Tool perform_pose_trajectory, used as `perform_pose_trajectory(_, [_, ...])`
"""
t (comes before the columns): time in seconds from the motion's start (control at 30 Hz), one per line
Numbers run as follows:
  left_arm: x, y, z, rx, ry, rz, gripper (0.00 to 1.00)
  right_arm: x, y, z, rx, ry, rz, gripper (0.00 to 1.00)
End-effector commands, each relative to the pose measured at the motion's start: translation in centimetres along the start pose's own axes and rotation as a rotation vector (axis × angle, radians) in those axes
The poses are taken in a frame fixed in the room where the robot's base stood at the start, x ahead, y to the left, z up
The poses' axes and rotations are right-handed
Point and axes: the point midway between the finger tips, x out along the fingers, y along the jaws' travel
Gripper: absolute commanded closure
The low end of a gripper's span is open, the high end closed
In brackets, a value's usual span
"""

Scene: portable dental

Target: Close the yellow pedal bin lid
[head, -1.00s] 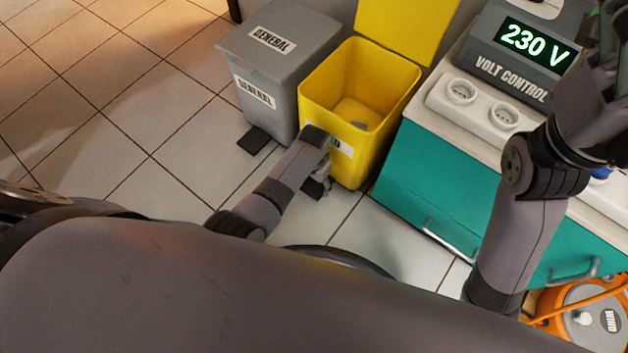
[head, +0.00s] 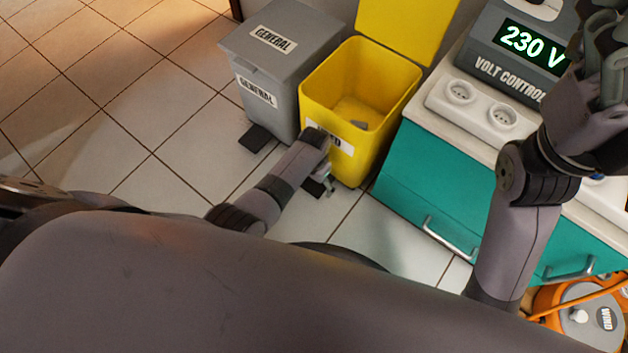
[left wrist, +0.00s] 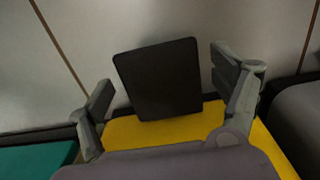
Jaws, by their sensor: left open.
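The yellow pedal bin (head: 375,150) stands on the floor with its yellow lid (head: 408,28) raised at the back. A small grey item lies inside. My left gripper (head: 325,183) is low at the bin's front, partly hidden by its own wrist. In the left wrist view, the open left gripper (left wrist: 165,85) has its fingers on either side of the black pedal (left wrist: 158,80), with the yellow bin (left wrist: 165,130) behind them. I cannot tell whether it touches the pedal. My right gripper (head: 600,60) is raised at the upper right; its finger state is unclear.
A grey general bin (head: 275,70), lid shut, stands close on the left, with its own black pedal (head: 255,137). A teal cabinet (head: 440,185) with sockets and a volt control box (head: 520,50) stands close on the right. Tiled floor (head: 130,110) is clear at left.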

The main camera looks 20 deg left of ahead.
Motion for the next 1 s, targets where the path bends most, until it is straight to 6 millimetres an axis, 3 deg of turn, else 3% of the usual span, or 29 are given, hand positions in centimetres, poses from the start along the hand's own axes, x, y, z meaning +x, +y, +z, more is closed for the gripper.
perform_pose_trajectory(0.27, [-0.1, 0.0, -0.1, 0.0, 0.002, 0.0, 0.13, 0.2, 0.1, 0.0, 0.001, 0.005, 0.008, 0.13])
perform_pose_trajectory(0.47, [-1.5, 0.0, -0.2, 0.0, 0.005, -0.001, 0.13, 0.1, 0.1, 0.0, 0.001, 0.003, 0.005, 0.13])
perform_pose_trajectory(1.0, [-11.0, 0.0, -0.1, 0.0, 0.003, 0.0, 0.13, 0.1, 0.0, 0.0, 0.001, 0.001, 0.003, 0.13])
